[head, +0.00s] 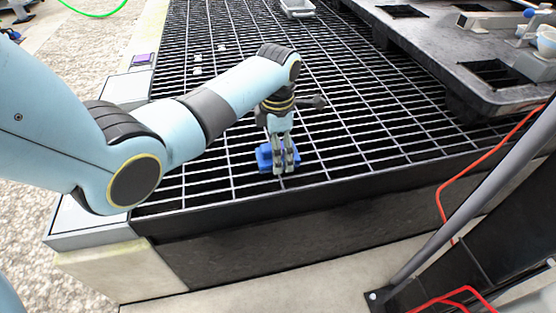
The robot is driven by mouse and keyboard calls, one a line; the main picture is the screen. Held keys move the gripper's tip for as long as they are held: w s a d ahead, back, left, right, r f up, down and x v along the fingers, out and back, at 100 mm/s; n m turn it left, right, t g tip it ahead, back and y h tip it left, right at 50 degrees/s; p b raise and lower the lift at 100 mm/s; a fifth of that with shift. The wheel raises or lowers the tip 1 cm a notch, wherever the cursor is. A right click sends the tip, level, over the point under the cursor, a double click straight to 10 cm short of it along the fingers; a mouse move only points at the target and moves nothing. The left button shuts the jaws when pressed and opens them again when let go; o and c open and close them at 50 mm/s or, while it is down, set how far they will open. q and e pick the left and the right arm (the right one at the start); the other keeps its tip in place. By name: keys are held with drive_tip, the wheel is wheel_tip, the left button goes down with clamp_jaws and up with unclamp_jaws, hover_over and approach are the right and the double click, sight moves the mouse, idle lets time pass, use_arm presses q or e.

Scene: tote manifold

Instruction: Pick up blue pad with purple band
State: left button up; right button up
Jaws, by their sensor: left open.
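A blue pad (263,157) lies on the black grating near its front edge. No purple band can be made out on it, as my gripper covers part of it. My left gripper (284,169) points down at the pad, with its fingers in front of the pad's middle and right part. The fingers are open. I cannot tell whether they touch the pad. My right gripper is not in view.
A small purple block (142,58) sits on the pale ledge at the left. Small pale pieces (197,70) lie farther back on the grating. A grey tray (297,8) is at the back. A dark slotted platform (440,45) stands at right. The grating's middle is clear.

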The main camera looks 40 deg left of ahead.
use_arm(q)
drive_tip(key=shift+f, duration=0.1)
drive_tip(key=c, duration=1.3)
drive_tip(key=shift+r, duration=0.35)
wheel_tip(320, 180, up, 4)
drive_tip(key=p, duration=0.2)
drive_tip(key=shift+p, duration=0.35)
drive_tip(key=w+d+r, duration=0.2)
drive_tip(key=d, duration=0.1)
drive_tip(key=w+d+r, duration=0.2)
drive_tip(key=d, duration=0.1)
drive_tip(key=w+d+r+p, duration=0.1)
drive_tip(key=w+d+r, duration=0.1)
drive_tip(key=w+d, duration=0.1)
drive_tip(key=shift+d+r, duration=0.1)
drive_tip(key=shift+r, duration=0.05)
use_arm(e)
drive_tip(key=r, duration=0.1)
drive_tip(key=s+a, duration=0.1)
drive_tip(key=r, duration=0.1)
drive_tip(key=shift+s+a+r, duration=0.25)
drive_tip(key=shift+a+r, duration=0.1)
